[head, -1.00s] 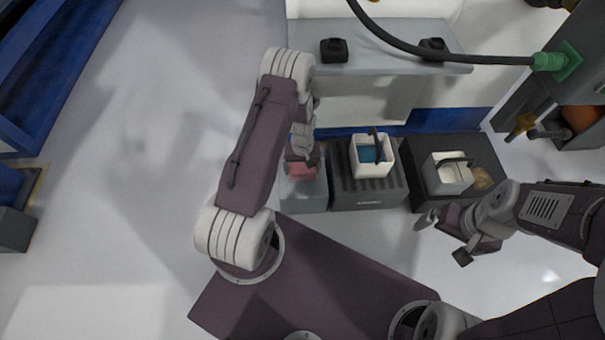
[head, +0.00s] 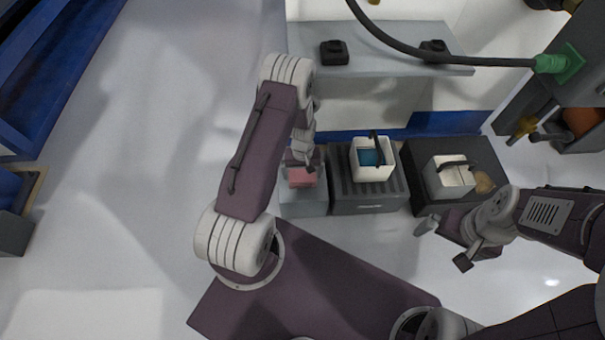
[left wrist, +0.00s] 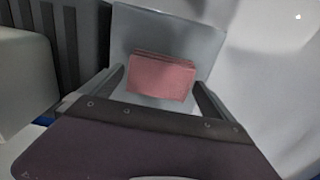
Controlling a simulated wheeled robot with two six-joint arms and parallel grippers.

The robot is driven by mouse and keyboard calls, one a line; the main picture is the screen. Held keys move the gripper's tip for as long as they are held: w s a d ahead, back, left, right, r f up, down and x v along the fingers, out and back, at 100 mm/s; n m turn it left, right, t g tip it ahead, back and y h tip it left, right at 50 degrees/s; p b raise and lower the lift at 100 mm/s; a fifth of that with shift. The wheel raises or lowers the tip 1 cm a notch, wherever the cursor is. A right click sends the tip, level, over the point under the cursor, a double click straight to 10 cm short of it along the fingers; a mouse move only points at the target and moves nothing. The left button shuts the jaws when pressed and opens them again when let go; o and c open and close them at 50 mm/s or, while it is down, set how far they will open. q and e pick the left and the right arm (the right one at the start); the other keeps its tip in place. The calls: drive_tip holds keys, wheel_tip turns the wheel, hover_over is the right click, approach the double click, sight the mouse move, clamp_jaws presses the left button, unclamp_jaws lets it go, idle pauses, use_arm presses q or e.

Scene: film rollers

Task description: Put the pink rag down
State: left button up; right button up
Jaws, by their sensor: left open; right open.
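The pink rag (head: 301,177) is a small folded block lying on a light grey stand (head: 303,204). In the left wrist view the rag (left wrist: 161,78) rests on the stand's flat top (left wrist: 190,32), with bare surface around it. My left gripper (head: 300,166) is just above the rag. In the left wrist view its open fingers (left wrist: 158,88) are spread to either side of the rag, with gaps between. My right gripper (head: 443,243) is open and empty over the floor at the right.
Beside the stand is a dark ribbed block (head: 367,196) bearing a white bucket with blue contents (head: 372,158). Right of it a black block (head: 415,160) bears another white bucket (head: 447,176) and a tan lump (head: 484,182). A grey shelf (head: 390,52) stands behind.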

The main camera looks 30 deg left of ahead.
sight(303, 176)
use_arm(q)
wheel_tip(303, 176, up, 6)
drive_tip(key=p, duration=0.3)
drive_tip(key=shift+f, duration=0.1)
drive_tip(key=shift+d+r, duration=0.1)
drive_tip(key=shift+r, duration=0.25)
drive_tip(key=s+d+r+m, duration=0.3)
drive_tip(key=s+r, duration=0.3)
drive_tip(key=r, duration=0.4)
drive_tip(key=s+d+r+m+t, duration=0.1)
drive_tip(key=s+d+r+m, duration=0.2)
drive_tip(key=s+r, duration=0.3)
wheel_tip(303, 176, up, 4)
drive_tip(key=shift+s+d+r, duration=0.25)
drive_tip(key=shift+s+d, duration=0.15)
drive_tip(key=shift+d, duration=0.25)
use_arm(e)
wheel_tip(303, 176, up, 4)
drive_tip(key=shift+f, duration=0.15)
use_arm(q)
drive_tip(key=shift+r, duration=0.15)
